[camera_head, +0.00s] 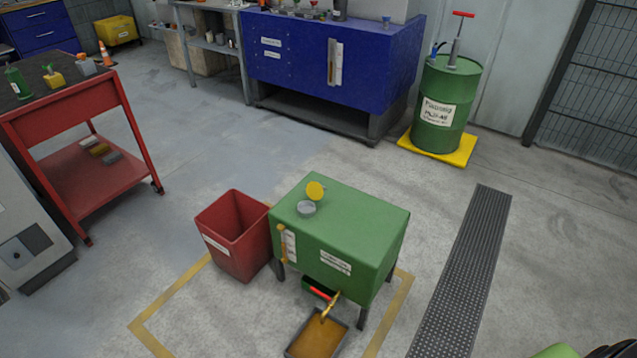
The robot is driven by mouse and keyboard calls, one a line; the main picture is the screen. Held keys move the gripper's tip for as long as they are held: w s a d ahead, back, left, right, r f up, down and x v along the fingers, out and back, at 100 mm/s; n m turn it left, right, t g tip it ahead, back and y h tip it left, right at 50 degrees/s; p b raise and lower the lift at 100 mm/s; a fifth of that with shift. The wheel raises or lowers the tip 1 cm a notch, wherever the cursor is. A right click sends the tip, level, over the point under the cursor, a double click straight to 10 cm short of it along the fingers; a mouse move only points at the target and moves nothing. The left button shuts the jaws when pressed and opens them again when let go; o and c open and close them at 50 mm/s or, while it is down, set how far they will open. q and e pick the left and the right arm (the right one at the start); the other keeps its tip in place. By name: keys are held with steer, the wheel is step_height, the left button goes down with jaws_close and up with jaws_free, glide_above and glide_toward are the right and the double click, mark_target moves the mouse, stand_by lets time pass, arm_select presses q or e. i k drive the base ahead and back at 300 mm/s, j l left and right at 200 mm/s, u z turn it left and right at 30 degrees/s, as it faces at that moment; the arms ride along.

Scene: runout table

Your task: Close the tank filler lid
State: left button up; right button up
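The green tank (345,215) stands on legs in the middle of the floor, inside a yellow floor marking. The grey filler neck (306,209) rises from the left part of its top. The round yellow filler lid (315,191) stands tilted up behind the neck, so the filler is open. Neither of my grippers shows in the head view. A green and dark shape is cut off at the bottom right corner, and I cannot tell what it is.
A red bin (234,235) stands close on the tank's left. A tray of amber liquid (318,335) lies below the tank's tap. A dark floor grate (462,270) runs on the right. A red cart (75,130) stands at the left. Floor behind the tank is clear.

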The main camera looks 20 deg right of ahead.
mark_target(315, 190)
steer(key=i+l+u, duration=0.25)
steer(key=l+u, duration=0.15)
steer(key=l, duration=0.9)
steer(key=l+u, duration=0.45)
steer(key=l, duration=0.85)
